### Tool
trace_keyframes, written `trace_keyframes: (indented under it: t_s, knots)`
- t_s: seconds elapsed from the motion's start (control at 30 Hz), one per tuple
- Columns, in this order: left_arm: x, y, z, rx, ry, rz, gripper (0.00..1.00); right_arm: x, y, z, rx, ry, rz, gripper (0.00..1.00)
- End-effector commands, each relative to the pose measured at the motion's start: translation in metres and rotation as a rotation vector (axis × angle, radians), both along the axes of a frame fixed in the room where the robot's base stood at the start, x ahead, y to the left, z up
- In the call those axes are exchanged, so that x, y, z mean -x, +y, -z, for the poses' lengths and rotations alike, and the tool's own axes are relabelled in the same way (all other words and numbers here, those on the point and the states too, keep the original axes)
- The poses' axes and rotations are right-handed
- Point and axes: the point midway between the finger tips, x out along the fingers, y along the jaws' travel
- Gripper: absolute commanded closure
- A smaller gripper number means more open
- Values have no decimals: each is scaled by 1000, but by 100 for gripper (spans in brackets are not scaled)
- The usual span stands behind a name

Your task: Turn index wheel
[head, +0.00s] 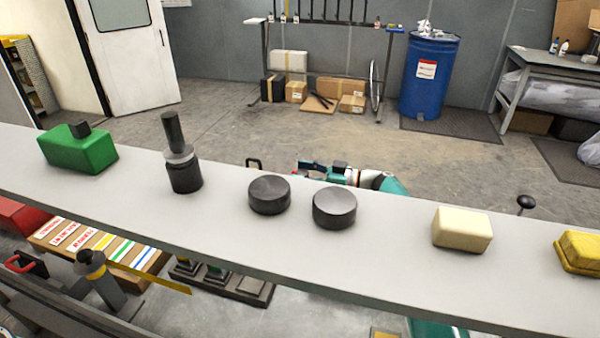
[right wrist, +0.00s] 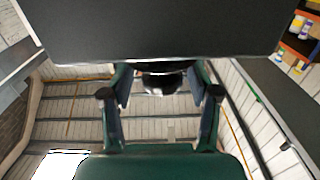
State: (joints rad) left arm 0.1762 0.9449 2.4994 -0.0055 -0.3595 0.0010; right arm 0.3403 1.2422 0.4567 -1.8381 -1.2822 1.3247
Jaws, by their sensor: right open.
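No part is clearly marked as the index wheel. Two black ribbed round knobs, a left one (head: 269,194) and a right one (head: 334,207), sit on the long grey ledge (head: 400,232) in the head view. My right gripper (head: 318,167) is beyond the ledge, partly hidden by it and the knobs. In the right wrist view its two fingers (right wrist: 161,85) stand apart. A dark rounded part (right wrist: 160,84) shows between them, below a broad dark plate (right wrist: 160,30); I cannot tell whether they touch it. My left gripper is not in view.
The ledge also carries a green block (head: 85,150), a black upright handle (head: 185,175), a cream block (head: 462,230) and a yellow block (head: 580,252). A black ball knob (head: 525,203) stands beyond it. A blue drum (head: 428,80) is further back; floor between is clear.

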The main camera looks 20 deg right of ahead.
Motion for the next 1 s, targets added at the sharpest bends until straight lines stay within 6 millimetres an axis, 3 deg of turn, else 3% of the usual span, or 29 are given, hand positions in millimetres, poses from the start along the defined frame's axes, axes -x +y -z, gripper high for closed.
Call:
trace_keyframes:
  t_s: [0.17, 0.6, 1.0]
  knots:
    - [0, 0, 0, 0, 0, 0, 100, 9, -16, -1, 0, 1, 2, 39]
    - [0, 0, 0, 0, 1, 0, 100, 52, -85, 0, 1, -1, 5, 39]
    - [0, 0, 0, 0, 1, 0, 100, 62, -100, 0, 0, -1, 3, 39]
